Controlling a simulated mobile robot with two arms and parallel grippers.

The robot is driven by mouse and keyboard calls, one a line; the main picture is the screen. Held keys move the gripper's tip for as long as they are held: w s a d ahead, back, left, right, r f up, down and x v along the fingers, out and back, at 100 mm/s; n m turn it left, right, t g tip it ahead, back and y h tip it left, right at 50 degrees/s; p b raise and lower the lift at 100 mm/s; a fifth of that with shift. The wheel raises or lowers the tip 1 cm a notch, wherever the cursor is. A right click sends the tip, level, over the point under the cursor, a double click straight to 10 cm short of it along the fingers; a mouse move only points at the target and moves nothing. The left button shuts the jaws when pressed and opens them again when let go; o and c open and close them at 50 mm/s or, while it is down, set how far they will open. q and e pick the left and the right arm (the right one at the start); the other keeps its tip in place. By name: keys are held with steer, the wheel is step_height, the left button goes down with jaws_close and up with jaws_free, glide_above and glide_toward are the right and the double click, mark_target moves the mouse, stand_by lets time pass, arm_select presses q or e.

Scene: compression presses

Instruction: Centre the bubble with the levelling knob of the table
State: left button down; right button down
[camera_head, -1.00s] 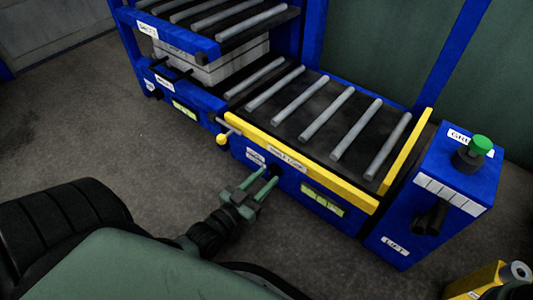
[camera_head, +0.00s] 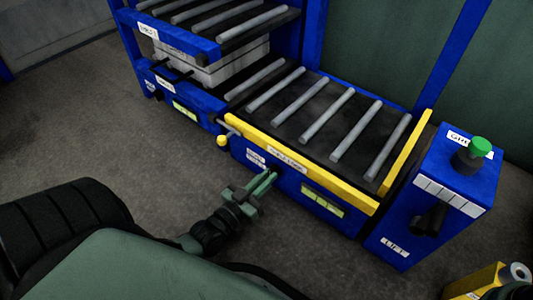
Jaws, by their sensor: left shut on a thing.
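The roller table (camera_head: 352,205) is blue with a yellow front rail and grey rollers. A yellow-green level vial (camera_head: 322,199) sits on its front face. Its bubble is too small to make out. My left gripper (camera_head: 268,179) is in front of that face, left of the vial, with its fingers pointing at the table. The fingers are close together, shut on the dark levelling knob, which they hide. My right gripper is not in view.
A blue lift box (camera_head: 425,205) with a green-topped button (camera_head: 480,146) and a dark lever stands at the right. A yellow-tipped lever (camera_head: 222,140) sticks out at the table's left corner. A second vial (camera_head: 185,111) is on the press frame. Bare floor lies in front.

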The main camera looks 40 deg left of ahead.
arm_select(q)
steer(key=n+p, duration=0.1)
steer(key=n, duration=0.7)
steer(key=n+p, duration=0.2)
steer(key=n, duration=0.7)
steer(key=f+n+p, duration=0.1)
steer(key=n+p, duration=0.1)
steer(key=n, duration=0.6)
steer(key=shift+a+n, duration=0.15)
steer(key=shift+n, duration=2.05)
steer(key=c, duration=1.5)
jaws_free()
steer(key=shift+r, duration=0.1)
